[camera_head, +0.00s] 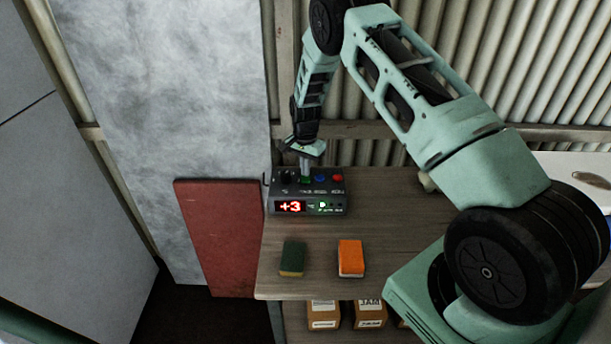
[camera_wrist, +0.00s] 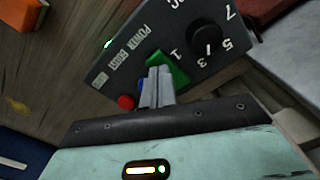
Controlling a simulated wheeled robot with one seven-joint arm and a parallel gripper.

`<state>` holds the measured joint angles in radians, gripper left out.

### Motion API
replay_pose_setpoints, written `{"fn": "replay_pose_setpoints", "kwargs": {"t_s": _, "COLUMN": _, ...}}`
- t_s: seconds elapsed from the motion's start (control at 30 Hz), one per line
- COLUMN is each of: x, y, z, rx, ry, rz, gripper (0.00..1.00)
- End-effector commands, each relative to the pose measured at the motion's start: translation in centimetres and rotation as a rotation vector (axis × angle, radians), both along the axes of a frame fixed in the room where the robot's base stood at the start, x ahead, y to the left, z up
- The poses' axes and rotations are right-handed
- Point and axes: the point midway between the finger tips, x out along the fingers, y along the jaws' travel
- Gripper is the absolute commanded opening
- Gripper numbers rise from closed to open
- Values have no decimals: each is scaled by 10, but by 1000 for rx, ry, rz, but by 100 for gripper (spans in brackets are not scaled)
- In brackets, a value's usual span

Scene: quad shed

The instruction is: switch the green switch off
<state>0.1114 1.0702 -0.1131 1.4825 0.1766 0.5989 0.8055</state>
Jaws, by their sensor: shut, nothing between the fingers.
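The green switch (camera_wrist: 172,69) is on the top panel of a dark grey control box (camera_head: 329,204), which stands at the back of the wooden bench (camera_head: 318,256). My gripper (camera_head: 305,175) points down over the panel with its fingers shut and empty. In the wrist view the fingertips (camera_wrist: 160,73) are right at the green switch and cover part of it. I cannot tell whether they press on it. The switch's tilt is not clear. The box's front shows a red "+3" (camera_head: 290,207) and small green lights.
Beside the switch are a black knob (camera_wrist: 205,37), a blue button (camera_head: 320,178) and a red button (camera_wrist: 125,102). A green sponge (camera_head: 292,258) and an orange sponge (camera_head: 351,258) lie on the bench in front. Cartons (camera_head: 370,314) stand below. A corrugated wall is behind.

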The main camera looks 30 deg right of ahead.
Motion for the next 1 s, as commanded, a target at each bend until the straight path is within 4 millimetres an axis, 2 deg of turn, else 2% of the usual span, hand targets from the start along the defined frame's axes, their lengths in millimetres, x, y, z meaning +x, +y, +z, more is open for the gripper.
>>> {"fn": "replay_pose_setpoints", "kwargs": {"t_s": 1.0, "x": 0, "y": 0, "z": -13, "rx": 0, "ry": 0, "rz": 0, "gripper": 0}}
